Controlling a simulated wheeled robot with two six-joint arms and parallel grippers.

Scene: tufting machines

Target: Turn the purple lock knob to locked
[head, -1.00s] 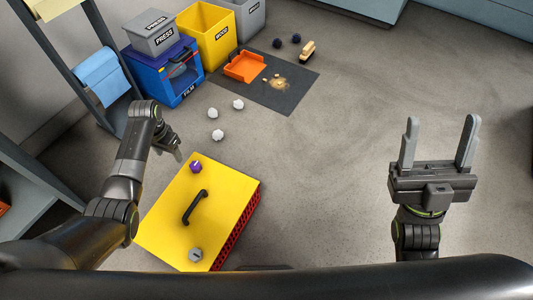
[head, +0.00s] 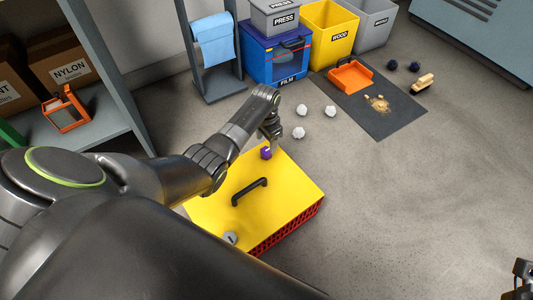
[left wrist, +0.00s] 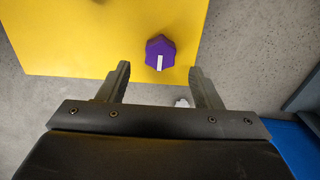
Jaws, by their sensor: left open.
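The purple lock knob (head: 266,153) sits near the far corner of the yellow lid (head: 225,200). In the left wrist view the knob (left wrist: 160,50) is faceted and has a white mark pointing to the bottom of the picture. My left gripper (head: 270,138) is over the lid's far edge, close to the knob. In the left wrist view its two fingers (left wrist: 160,72) are apart, with the knob centred just ahead of the gap; I see no contact. My right gripper (head: 522,280) is only partly in view at the lower right edge, its fingers not clear.
The lid has a black handle (head: 249,191) and a grey knob (head: 230,238). White balls (head: 299,132) lie on the floor beyond it. A blue FILM bin (head: 277,60), a yellow WOOD bin (head: 328,33) and a dark mat (head: 385,115) are farther back.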

